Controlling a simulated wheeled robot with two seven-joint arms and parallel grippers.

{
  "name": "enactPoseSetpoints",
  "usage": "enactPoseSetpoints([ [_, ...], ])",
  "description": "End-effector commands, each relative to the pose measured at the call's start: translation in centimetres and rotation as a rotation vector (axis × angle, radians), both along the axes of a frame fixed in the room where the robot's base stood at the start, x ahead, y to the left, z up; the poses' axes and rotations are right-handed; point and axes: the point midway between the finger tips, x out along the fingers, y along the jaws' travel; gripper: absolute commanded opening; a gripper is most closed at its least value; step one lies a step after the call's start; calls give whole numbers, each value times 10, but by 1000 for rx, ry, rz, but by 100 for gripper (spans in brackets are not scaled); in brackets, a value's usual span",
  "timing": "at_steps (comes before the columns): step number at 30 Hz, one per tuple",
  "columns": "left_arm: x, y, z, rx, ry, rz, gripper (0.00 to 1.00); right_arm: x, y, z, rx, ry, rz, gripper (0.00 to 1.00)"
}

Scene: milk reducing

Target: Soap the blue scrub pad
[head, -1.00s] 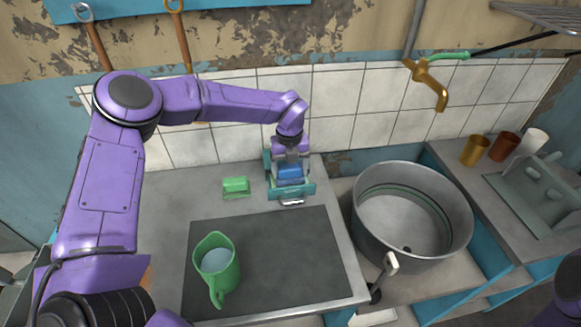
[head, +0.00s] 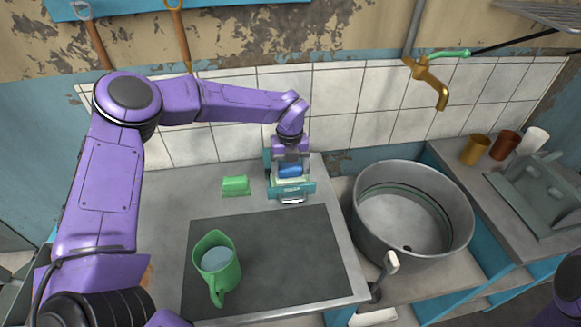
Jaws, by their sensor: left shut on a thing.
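The blue scrub pad (head: 290,171) is held in my left gripper (head: 290,176), which points down at the back of the counter. The gripper is shut on the pad. The pad is at a teal holder (head: 292,188) with a pale, whitish surface just under it. Whether the pad touches that surface is hard to tell. A green block (head: 235,185), like a soap or sponge, lies on the counter left of the holder. A dark part of what seems to be my right arm shows at the lower right edge; its gripper is outside the picture.
A green jug (head: 217,265) with liquid stands on the dark mat (head: 290,250). A large metal pot (head: 412,210) stands right of the counter, below a brass tap (head: 435,85). Several cups (head: 503,146) and a grey dish rack (head: 550,190) are at the far right.

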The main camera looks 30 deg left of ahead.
Motion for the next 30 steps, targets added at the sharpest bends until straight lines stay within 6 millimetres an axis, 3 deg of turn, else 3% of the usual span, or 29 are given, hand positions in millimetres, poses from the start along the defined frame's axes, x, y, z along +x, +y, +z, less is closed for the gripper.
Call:
enactPoseSetpoints([
  [11, -1, 0, 1, 0, 3, 0, 54, 0, 0, 2, 0, 0, 0, 43],
  [30, -1, 1, 62, 0, 1, 0, 54, 0, 0, 44, 0, 0, 0, 43],
])
